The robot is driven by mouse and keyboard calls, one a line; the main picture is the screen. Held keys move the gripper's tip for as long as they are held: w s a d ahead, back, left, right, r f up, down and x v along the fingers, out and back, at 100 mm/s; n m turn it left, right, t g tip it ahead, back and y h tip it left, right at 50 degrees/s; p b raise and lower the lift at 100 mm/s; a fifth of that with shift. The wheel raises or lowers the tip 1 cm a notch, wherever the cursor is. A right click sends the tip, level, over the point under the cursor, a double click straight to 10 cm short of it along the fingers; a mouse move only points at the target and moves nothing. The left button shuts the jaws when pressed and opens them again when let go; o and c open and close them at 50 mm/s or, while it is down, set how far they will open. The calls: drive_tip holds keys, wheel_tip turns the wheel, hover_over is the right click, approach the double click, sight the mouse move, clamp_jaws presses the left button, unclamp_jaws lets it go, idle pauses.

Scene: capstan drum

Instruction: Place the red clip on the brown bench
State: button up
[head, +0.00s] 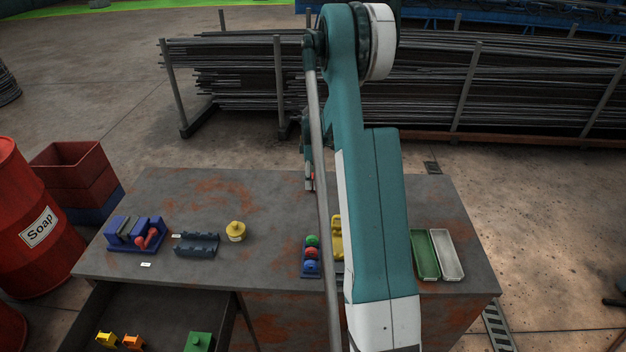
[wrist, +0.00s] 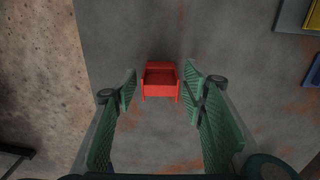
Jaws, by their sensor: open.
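A red clip (wrist: 160,78) shows in the middle of the wrist view, on the grey, rust-stained bench top (wrist: 235,45). In the head view only a small bit of red (head: 313,181) shows beside my arm at the bench's far edge. The bench (head: 270,195) looks grey with brown rust patches in the head view. My gripper (wrist: 162,88) is open, its green-padded fingers to the left and right of the clip with gaps on both sides. I cannot tell how high the fingertips are above the bench. My arm hides most of the gripper in the head view.
The bench also holds a blue holder (head: 133,235), a dark rack (head: 197,245), a yellow pot (head: 236,232), a ball tray (head: 311,268), and green (head: 424,255) and white trays (head: 451,255). Yellow, orange and green pieces (head: 199,341) lie lower. A red barrel (head: 32,225) stands left.

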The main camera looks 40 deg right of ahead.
drive_tip(key=shift+r, duration=0.1)
wheel_tip(320, 180, up, 12)
drive_tip(key=shift+p, duration=0.4)
idle(0.6)
drive_tip(key=s+a+r+m+t, duration=0.1)
drive_tip(key=s+a+r, duration=0.2)
drive_tip(key=a+r, duration=0.45)
drive_tip(key=s+a+r+m+t+h, duration=0.1)
drive_tip(key=s+a+r+m, duration=0.3)
drive_tip(key=a, duration=0.7)
drive_tip(key=s+a+r+n+t, duration=0.1)
drive_tip(key=s+a+r, duration=0.1)
drive_tip(key=a+r, duration=0.7)
drive_tip(key=s+a+f+m+t+y, duration=0.1)
drive_tip(key=s+a+m+t, duration=0.3)
drive_tip(key=s+a, duration=1.8)
drive_tip(key=shift+s+a+f+m, duration=0.35)
drive_tip(key=shift+s+f+m, duration=0.1)
drive_tip(key=shift+m, duration=0.05)
